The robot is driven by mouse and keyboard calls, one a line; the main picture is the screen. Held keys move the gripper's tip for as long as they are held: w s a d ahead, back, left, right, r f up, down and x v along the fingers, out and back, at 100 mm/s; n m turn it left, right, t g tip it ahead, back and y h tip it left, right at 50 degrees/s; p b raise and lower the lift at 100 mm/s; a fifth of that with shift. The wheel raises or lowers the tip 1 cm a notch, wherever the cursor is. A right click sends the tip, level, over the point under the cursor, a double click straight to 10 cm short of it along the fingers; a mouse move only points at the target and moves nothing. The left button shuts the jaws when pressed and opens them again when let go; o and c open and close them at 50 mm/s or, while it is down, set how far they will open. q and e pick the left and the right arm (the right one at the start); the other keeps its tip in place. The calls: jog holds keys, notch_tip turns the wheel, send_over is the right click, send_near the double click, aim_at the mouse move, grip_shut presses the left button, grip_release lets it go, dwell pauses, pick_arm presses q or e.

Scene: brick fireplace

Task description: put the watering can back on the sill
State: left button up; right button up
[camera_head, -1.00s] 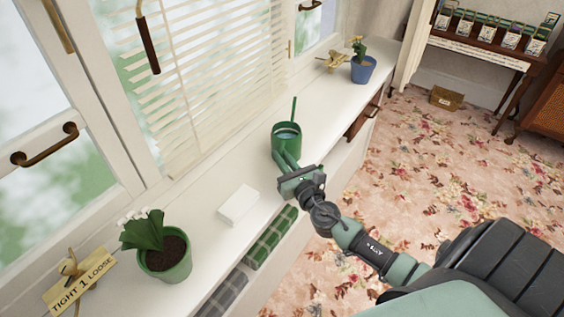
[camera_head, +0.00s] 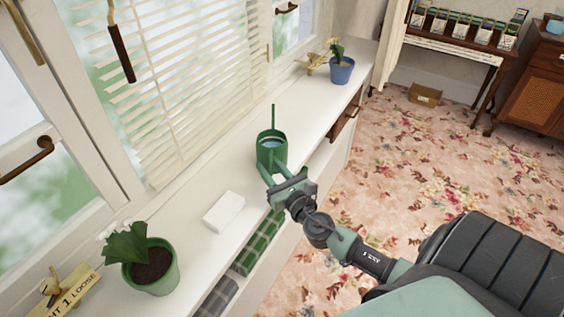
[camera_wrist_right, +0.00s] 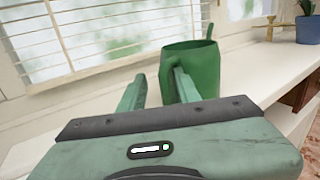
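The green watering can (camera_head: 272,143) stands upright on the white sill (camera_head: 310,112), with bluish water showing inside and a thin green piece rising at its back. My right gripper (camera_head: 271,165) is at the can's near side, its two fingers apart. In the right wrist view the can (camera_wrist_right: 205,62) is behind the right finger, and the gap between the fingers (camera_wrist_right: 157,78) shows mostly bare sill. I cannot tell whether a finger touches the can. My left gripper is not in view.
A white block (camera_head: 224,211) and a green-potted plant (camera_head: 152,270) stand left of the can. A blue pot (camera_head: 342,70) and a gold-coloured ornament (camera_head: 315,64) stand farther right. Blinds (camera_head: 200,90) hang behind the sill. A wooden sign (camera_head: 70,296) is at the lower left.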

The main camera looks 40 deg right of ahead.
jog(key=s+a+b, duration=0.1)
jog(key=s+b, duration=0.1)
jog(key=s, duration=0.7)
jog(key=shift+o, duration=0.3)
jog(key=shift+r, duration=0.1)
jog(key=o, duration=1.4)
jog(key=shift+s, duration=0.1)
jog(key=shift+o, duration=0.2)
jog(key=s+b, duration=0.3)
jog(key=s, duration=0.4)
jog(key=shift+s+a, duration=0.35)
jog(key=shift+a, duration=0.1)
